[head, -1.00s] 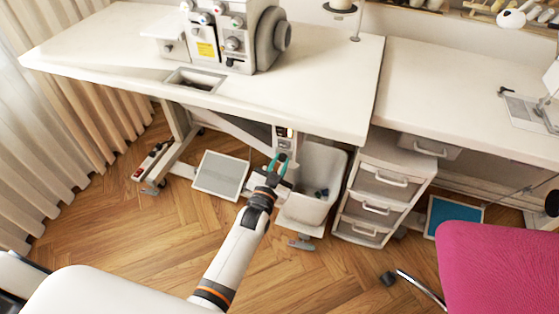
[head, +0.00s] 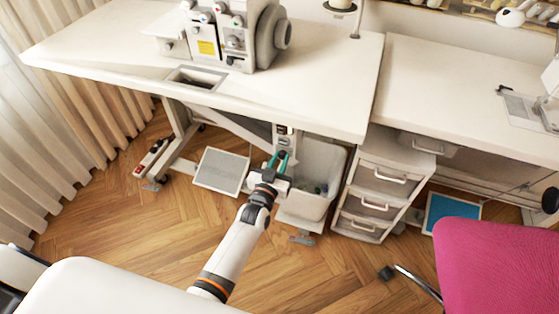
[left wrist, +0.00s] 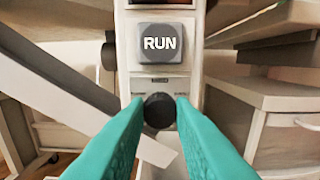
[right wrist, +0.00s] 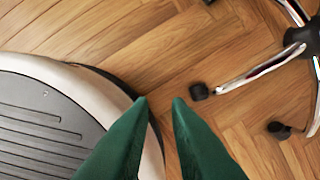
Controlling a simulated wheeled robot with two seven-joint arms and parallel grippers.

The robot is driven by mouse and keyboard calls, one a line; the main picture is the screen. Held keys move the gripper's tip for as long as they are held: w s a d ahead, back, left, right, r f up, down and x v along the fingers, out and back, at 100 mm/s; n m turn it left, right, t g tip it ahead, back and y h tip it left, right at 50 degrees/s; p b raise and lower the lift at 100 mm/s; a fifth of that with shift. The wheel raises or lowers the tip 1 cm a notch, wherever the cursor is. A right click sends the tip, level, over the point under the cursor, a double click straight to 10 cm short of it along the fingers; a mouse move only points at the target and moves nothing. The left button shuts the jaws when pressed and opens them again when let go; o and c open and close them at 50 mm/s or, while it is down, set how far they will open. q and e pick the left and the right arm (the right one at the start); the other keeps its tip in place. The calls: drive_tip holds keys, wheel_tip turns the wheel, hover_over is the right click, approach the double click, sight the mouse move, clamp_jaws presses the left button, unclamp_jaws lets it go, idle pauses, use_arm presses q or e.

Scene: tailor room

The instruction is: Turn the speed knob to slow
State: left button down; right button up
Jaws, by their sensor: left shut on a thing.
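The control box (head: 284,136) hangs under the front edge of the sewing table. In the left wrist view it is a pale panel with a grey RUN button (left wrist: 160,44) and, below it, a small round dark knob (left wrist: 159,110). My left gripper (head: 277,159) has its teal fingers at the box; in the left wrist view its fingertips (left wrist: 160,112) are closed on the knob's two sides. The knob's lower part and any markings around it are hidden or too small to read. My right gripper (right wrist: 159,100) is apart from the box, over the floor, with its green fingers apart and nothing between them.
The sewing machine (head: 232,38) stands on the white table (head: 110,62). Below are a pale bin (head: 318,165), a drawer unit (head: 378,200) and a floor pedal (head: 221,171). A pink chair (head: 495,262) is at the right. Open wooden floor lies in front.

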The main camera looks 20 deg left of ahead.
use_arm(q)
drive_tip(key=c, duration=1.2)
unclamp_jaws()
drive_tip(key=shift+c, duration=0.2)
drive_tip(key=shift+s, duration=0.1)
drive_tip(key=shift+s, duration=0.25)
drive_tip(key=s+p, duration=0.1)
drive_tip(key=s, duration=1)
drive_tip(key=shift+s+a+p, duration=0.2)
drive_tip(key=shift+p, duration=0.15)
use_arm(e)
drive_tip(key=s+f, duration=0.4)
drive_tip(key=shift+d, duration=0.3)
